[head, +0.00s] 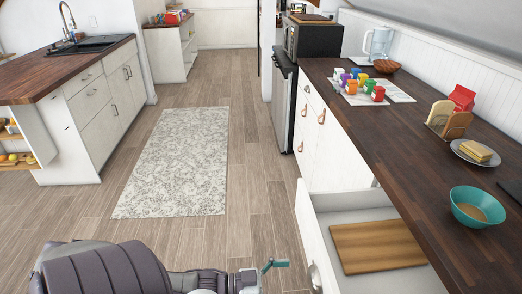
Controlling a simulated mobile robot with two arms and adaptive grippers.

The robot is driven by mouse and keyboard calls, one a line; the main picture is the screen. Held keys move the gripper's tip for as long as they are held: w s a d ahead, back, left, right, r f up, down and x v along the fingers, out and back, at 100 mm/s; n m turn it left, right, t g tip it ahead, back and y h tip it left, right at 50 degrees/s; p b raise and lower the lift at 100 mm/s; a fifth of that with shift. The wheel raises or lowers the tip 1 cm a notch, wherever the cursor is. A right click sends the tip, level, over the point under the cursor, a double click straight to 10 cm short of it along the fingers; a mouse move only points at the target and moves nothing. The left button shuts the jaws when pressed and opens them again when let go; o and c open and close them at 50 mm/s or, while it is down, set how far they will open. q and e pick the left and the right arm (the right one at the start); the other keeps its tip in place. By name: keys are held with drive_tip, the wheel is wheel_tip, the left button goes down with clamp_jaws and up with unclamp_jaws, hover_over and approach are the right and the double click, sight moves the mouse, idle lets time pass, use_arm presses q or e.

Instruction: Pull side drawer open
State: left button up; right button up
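A white drawer (305,225) stands pulled out from the right-hand counter, at the bottom right of the head view. A wooden board (375,247) lies inside it. A metal handle (315,276) is on its outer front face. My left gripper (270,268), with a teal fingertip, is at the bottom edge, left of the drawer front and apart from the handle. The gripper is partly cut off, so its opening does not show. My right gripper is not in view.
The dark wooden countertop (400,150) carries a teal bowl (477,200), a plate (470,154) with a sandwich, several small colored jars and a pitcher (379,44). A patterned rug (180,165) lies on open floor. A sink island (85,100) stands at left.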

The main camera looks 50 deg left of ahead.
use_arm(q)
drive_tip(key=v, duration=0.8)
drive_tip(key=s+a+f+n+g+y, duration=0.1)
drive_tip(key=a+f+y, duration=0.15)
drive_tip(key=f, duration=0.55)
drive_tip(key=s+a+f+n+g+y, duration=0.15)
drive_tip(key=f+y, duration=0.25)
drive_tip(key=f, duration=0.4)
drive_tip(key=s+a+f+n+g+y, duration=0.1)
drive_tip(key=a+f+y, duration=0.2)
drive_tip(key=f, duration=0.5)
drive_tip(key=s+d+f+n+g+y, duration=0.1)
drive_tip(key=s+d+f+g, duration=0.25)
drive_tip(key=s+f, duration=0.55)
drive_tip(key=s+d+f+g, duration=0.6)
drive_tip(key=s+d+f, duration=0.3)
drive_tip(key=s+d, duration=0.1)
drive_tip(key=shift+s+d+f+n, duration=0.25)
drive_tip(key=shift+s+f+n, duration=0.1)
drive_tip(key=shift+s, duration=0.1)
